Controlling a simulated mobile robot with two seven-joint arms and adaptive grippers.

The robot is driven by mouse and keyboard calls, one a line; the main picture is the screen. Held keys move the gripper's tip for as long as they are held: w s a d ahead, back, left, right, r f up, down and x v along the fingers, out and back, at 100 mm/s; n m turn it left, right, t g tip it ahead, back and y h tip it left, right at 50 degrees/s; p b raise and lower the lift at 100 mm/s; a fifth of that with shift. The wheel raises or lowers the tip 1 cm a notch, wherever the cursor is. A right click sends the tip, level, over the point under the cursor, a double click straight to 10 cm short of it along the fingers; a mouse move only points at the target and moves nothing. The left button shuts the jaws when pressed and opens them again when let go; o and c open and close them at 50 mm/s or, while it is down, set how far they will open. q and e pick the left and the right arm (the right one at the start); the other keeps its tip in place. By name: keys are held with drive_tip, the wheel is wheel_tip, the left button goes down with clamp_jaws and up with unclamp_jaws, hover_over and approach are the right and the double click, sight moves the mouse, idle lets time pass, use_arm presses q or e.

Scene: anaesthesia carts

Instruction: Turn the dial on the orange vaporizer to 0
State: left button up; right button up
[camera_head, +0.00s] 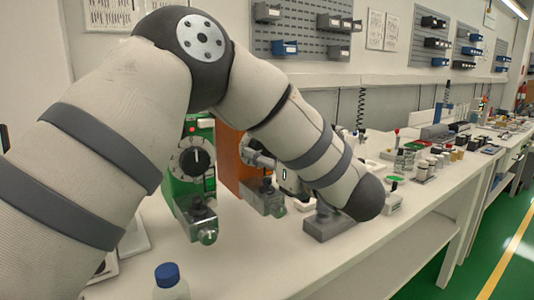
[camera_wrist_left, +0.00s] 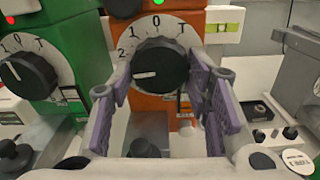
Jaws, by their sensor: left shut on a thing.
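The orange vaporizer (camera_wrist_left: 172,26) stands in the middle of the left wrist view. Its black dial (camera_wrist_left: 160,65) sits on a white scale plate marked 2, 1, 0 and T. My left gripper (camera_wrist_left: 161,78) has its purple-padded fingers on either side of the dial and is shut on it. A pale mark shows on the dial's face, but its exact setting is hard to read. In the head view, the orange vaporizer (camera_head: 228,158) is partly hidden by my left arm, and the left gripper (camera_head: 262,158) is at its front. My right gripper is not in view.
A green vaporizer (camera_head: 186,160) with its own black dial stands directly left of the orange one. A blue-capped bottle (camera_head: 170,282) is at the near edge. A grey block (camera_head: 328,224) and several small bottles sit on the white bench (camera_head: 290,262) to the right.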

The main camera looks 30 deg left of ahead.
use_arm(q)
drive_tip(key=shift+s+m, duration=0.1)
drive_tip(key=shift+m, duration=1.9)
drive_tip(key=o, duration=1.2)
